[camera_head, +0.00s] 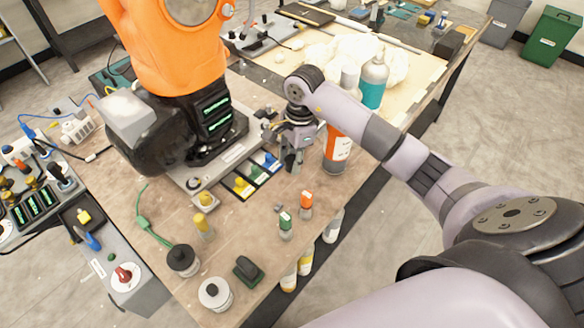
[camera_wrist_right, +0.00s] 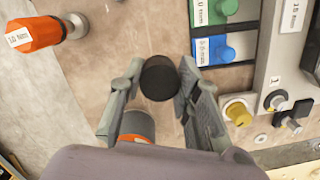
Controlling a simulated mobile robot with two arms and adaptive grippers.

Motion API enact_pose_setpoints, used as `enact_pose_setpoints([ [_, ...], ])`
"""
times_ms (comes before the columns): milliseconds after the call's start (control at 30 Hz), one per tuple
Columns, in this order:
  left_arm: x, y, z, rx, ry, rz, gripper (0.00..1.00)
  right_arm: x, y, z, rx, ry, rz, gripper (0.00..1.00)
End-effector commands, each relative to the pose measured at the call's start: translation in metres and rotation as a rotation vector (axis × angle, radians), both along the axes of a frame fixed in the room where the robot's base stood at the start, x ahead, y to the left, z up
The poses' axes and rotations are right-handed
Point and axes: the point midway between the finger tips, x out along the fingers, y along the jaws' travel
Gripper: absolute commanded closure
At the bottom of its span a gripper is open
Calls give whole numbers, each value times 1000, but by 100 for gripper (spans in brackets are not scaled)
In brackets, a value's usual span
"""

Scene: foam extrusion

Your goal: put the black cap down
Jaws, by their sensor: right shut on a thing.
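My right gripper (camera_head: 292,163) is over the wooden worktable, just left of an orange and white canister (camera_head: 337,148). In the right wrist view, the gripper (camera_wrist_right: 158,88) is shut on the black cap (camera_wrist_right: 158,78), a short dark cylinder between its two fingertips. In the head view the cap is hard to make out among the fingers. Bare tabletop shows around the cap in the wrist view, but I cannot tell whether it touches the table. My left gripper is not in view.
A large orange robot arm (camera_head: 172,45) stands left of the gripper. The labelled slots beside it hold a blue nozzle (camera_wrist_right: 224,54) and a green one (camera_wrist_right: 229,7). Orange-topped (camera_head: 306,199) and green-topped (camera_head: 285,222) nozzles stand nearer the front. Black-topped jars (camera_head: 182,260) stand at the front corner.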

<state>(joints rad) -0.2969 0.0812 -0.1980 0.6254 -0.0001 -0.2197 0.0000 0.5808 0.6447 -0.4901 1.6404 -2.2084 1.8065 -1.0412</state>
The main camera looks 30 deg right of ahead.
Motion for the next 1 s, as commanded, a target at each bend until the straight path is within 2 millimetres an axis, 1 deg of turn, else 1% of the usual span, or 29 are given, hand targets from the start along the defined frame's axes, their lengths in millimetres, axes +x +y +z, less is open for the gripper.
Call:
enact_pose_setpoints([
  [133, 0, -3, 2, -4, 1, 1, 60, -1, 0, -12, 0, 2, -1, 83],
  [300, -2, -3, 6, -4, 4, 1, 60, -1, 0, -38, 1, 4, -1, 83],
  [333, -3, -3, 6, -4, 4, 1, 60, -1, 0, -40, 0, 2, -1, 83],
  [400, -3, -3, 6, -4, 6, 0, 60, 0, 0, -44, 0, -1, 1, 83],
  [600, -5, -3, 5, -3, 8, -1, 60, 0, 0, -44, -1, -1, 1, 83],
  [900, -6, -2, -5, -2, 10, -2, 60, 0, 0, -53, -1, 0, 1, 83],
  [933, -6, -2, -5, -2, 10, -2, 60, 0, 0, -53, 0, 0, 1, 69],
  [1000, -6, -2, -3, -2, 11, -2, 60, 0, 0, -52, 0, 0, 1, 65],
])
